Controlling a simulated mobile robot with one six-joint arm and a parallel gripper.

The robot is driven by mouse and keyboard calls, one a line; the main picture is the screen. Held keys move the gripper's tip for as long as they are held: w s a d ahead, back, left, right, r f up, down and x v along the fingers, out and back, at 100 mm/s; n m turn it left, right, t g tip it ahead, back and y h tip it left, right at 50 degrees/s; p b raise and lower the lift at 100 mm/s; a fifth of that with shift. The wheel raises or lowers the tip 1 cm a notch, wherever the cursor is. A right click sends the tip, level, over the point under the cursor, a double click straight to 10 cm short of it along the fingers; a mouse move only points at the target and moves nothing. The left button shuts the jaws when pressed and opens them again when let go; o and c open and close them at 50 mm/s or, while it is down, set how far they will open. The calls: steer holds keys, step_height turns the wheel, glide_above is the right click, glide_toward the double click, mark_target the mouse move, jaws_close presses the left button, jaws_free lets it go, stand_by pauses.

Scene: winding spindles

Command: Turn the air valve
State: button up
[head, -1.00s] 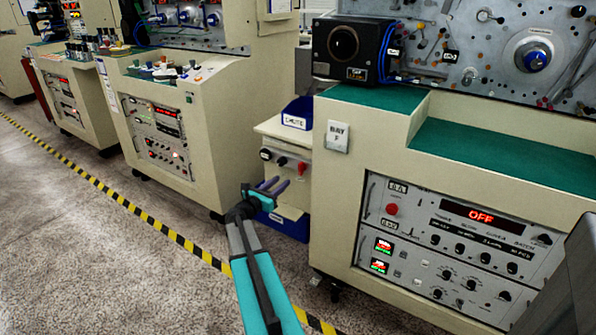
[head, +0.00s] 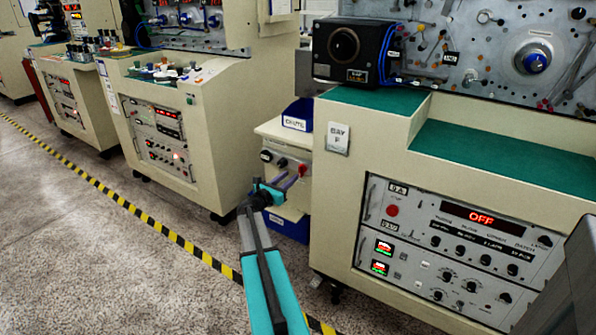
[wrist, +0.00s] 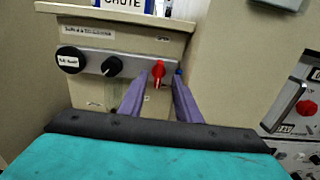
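The red valve handle (wrist: 158,69) sits on the grey strip across the front of a small cream cabinet (wrist: 110,97), with its lever hanging down. In the head view the red handle (head: 302,169) shows just beyond the fingertips. My gripper (wrist: 159,82) is open. Its two purple fingers point at the cabinet front, one on each side of the handle in the wrist view. I cannot tell whether they reach around it or stop short. In the head view my gripper (head: 289,180) is in front of the strip, with nothing seen in it.
A black knob (wrist: 112,66) and a round black labelled button (wrist: 71,60) are left of the handle. A small blue part (wrist: 178,72) is right of it, by the right finger. A blue chute bin (head: 297,113) stands on top. The large bay cabinet (head: 335,215) stands close on the right.

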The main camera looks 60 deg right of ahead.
mark_target(300, 168)
steer(key=shift+d, duration=4)
jaws_close()
